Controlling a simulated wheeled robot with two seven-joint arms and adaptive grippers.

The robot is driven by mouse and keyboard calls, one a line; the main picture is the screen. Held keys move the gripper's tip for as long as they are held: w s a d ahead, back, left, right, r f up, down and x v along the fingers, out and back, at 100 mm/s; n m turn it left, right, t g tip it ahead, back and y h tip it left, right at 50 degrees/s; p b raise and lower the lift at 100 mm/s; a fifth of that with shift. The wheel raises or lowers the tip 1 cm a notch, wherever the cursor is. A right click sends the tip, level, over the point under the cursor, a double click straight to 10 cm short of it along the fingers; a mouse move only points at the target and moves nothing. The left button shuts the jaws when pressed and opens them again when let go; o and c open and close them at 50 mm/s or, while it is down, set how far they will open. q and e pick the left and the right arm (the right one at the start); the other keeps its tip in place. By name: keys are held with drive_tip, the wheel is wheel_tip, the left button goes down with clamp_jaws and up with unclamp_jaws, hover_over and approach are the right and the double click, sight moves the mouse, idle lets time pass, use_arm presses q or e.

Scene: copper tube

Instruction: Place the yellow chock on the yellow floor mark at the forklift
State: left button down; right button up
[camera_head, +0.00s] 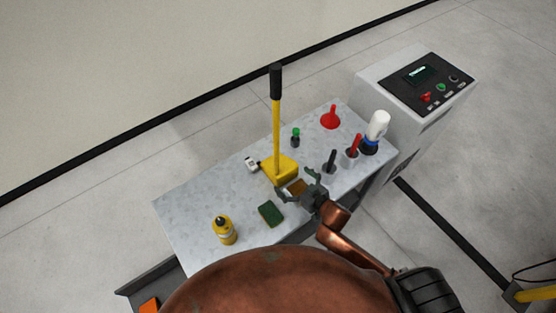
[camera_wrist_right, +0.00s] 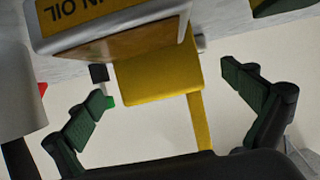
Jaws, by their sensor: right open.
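The yellow chock (camera_head: 284,171) stands on the grey worktable, its long yellow handle (camera_head: 277,130) rising to a black grip (camera_head: 276,82). My right gripper (camera_head: 299,184) is open over the table, just in front of the chock. In the right wrist view the chock (camera_wrist_right: 160,86) shows between the spread green finger pads of my right gripper (camera_wrist_right: 165,105), beyond the fingertips. I cannot tell whether they touch it. A tin lettered "OIL" (camera_wrist_right: 110,18) is close by and partly overlaps the chock there. My left gripper, the forklift and the floor mark are not identifiable in view.
A control cabinet (camera_head: 405,75) stands at the right end. A yellow part (camera_head: 536,294) shows at lower right.

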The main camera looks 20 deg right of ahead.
sight(289, 176)
drive_tip(key=x, duration=0.4)
drive_tip(key=shift+s+d+f+b, duration=0.1)
drive_tip(key=shift+d+f+b, duration=0.15)
drive_tip(key=shift+b, duration=0.1)
drive_tip(key=x, duration=0.2)
drive_tip(key=shift+w+a+f, duration=0.15)
drive_tip(key=shift+w+f, duration=0.05)
drive_tip(key=shift+w, duration=0.1)
drive_tip(key=c, duration=2.1)
use_arm(q)
drive_tip(key=shift+s+f, duration=0.3)
drive_tip(key=shift+s, duration=0.3)
drive_tip(key=shift+s+f, duration=0.3)
drive_tip(key=shift+s, duration=0.25)
use_arm(e)
drive_tip(key=shift+w+r, duration=0.2)
drive_tip(key=shift+r, duration=0.15)
drive_tip(key=shift+c, duration=0.4)
